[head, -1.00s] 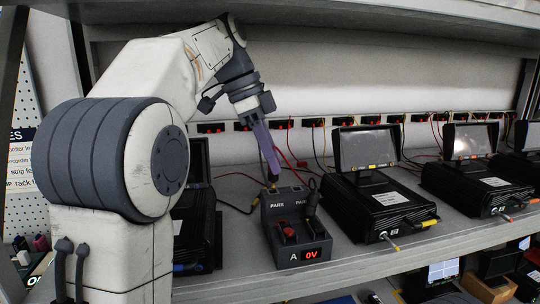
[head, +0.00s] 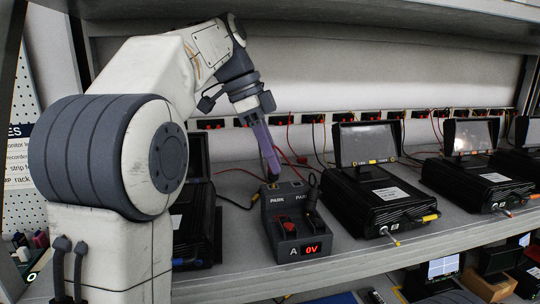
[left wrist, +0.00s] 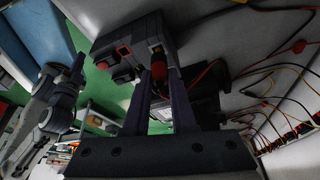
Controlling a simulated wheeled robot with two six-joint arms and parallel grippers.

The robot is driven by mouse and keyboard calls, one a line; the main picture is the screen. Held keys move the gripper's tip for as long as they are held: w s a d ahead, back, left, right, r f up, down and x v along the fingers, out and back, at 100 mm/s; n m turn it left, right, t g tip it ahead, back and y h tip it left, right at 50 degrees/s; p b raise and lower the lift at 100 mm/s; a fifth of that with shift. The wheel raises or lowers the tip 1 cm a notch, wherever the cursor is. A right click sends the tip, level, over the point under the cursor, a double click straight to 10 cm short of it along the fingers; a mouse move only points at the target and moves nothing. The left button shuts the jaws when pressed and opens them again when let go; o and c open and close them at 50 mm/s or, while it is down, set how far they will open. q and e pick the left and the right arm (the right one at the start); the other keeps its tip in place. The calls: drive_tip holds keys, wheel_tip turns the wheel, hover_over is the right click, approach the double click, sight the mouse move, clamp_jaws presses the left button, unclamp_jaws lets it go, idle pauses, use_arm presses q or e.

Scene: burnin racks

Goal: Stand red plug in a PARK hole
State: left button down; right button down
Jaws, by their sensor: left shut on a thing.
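My left gripper (head: 272,165) reaches down over the back of the dark box marked PARK (head: 290,248), its purple fingers slanting. In the left wrist view, my left gripper (left wrist: 167,82) is shut on the red plug (left wrist: 166,76), which sits between the fingertips. The plug's far end is close to the box (left wrist: 125,50), but I cannot tell whether it is in a hole. In the head view the fingertips and box hide most of it. Two PARK labels show on the box top. My right gripper is not in the head view.
A black plug (head: 312,197) stands in the right side of the box. The front display (head: 311,250) reads 0V. Black monitor units (head: 385,205) stand to the right on the shelf (head: 360,262), with red and yellow leads behind. Another dark unit (head: 194,235) stands close on the left.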

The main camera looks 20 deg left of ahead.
use_arm(q)
drive_tip(key=shift+f+b, duration=0.4)
drive_tip(key=shift+f, duration=0.35)
idle(0.8)
drive_tip(key=c, duration=0.7)
unclamp_jaws()
drive_tip(key=shift+o, duration=0.5)
drive_tip(key=o, duration=0.3)
drive_tip(key=shift+o, duration=0.2)
drive_tip(key=shift+w, duration=0.1)
drive_tip(key=shift+r, duration=0.15)
